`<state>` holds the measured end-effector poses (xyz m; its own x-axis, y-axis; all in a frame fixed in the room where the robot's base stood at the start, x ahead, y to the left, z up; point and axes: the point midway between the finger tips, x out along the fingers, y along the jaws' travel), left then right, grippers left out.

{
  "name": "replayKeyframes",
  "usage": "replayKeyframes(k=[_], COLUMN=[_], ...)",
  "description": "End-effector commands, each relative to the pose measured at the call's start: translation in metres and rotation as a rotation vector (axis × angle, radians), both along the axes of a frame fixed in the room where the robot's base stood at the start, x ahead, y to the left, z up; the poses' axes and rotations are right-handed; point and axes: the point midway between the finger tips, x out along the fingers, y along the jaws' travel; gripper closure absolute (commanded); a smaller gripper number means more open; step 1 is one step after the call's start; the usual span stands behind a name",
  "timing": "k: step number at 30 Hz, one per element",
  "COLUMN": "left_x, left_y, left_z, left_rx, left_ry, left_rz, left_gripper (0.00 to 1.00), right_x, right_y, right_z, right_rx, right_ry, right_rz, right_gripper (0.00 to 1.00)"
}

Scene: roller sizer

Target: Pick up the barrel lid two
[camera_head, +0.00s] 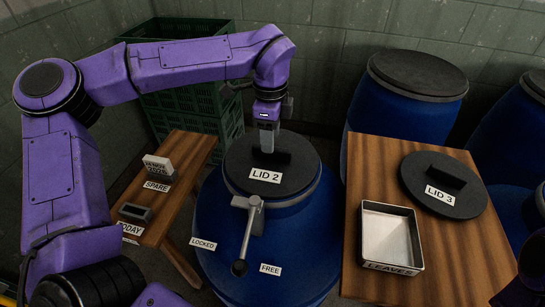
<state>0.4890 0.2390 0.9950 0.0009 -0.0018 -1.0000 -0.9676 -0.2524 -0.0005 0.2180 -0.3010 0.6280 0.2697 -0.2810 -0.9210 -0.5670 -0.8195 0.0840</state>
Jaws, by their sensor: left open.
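Barrel lid two (290,180) is a round black lid with a white "LID 2" label and a dark upright handle. It sits on the blue barrel (215,220) in the middle. My left gripper (267,148) points down at the handle from above, its jaws open. Its fingertips overlap the handle in the picture; whether they touch it I cannot tell. A grey lever (250,230) with a black knob is on the barrel's front. The knob lies between the labels "LOCKED" (203,244) and "FREE" (270,269). My right gripper does not show.
At right, a wooden table (450,265) holds lid three (420,185) and a metal "LEAVES" tray (390,235). At left, a wooden bench (195,155) holds small blocks. Green crates (165,100) and another lidded blue barrel (400,115) stand behind. Part of my right arm shows at lower right.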

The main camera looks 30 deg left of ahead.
Motion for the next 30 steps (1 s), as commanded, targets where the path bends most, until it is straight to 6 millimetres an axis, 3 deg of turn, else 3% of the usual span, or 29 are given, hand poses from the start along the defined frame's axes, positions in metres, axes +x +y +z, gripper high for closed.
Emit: replayKeyframes(k=[5, 9, 26, 30], left_x=[0.005, 0.005, 0.006, 0.006], left_y=[0.001, 0.001, 0.001, 0.001], left_z=[-0.029, -0.048, -0.054, -0.053], left_rx=[0.0, 0.0, 0.001, 0.002], left_ry=[0.006, 0.002, 0.0, 0.001], left_rz=[-0.001, -0.001, -0.001, -0.001], left_gripper=[0.51, 0.51, 0.51, 0.97], right_x=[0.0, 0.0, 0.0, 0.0], right_y=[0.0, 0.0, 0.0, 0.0], right_z=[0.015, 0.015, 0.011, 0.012], right_rx=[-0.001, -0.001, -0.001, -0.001], right_ry=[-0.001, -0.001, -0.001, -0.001], right_rz=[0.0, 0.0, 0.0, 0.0], right_gripper=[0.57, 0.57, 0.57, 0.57])
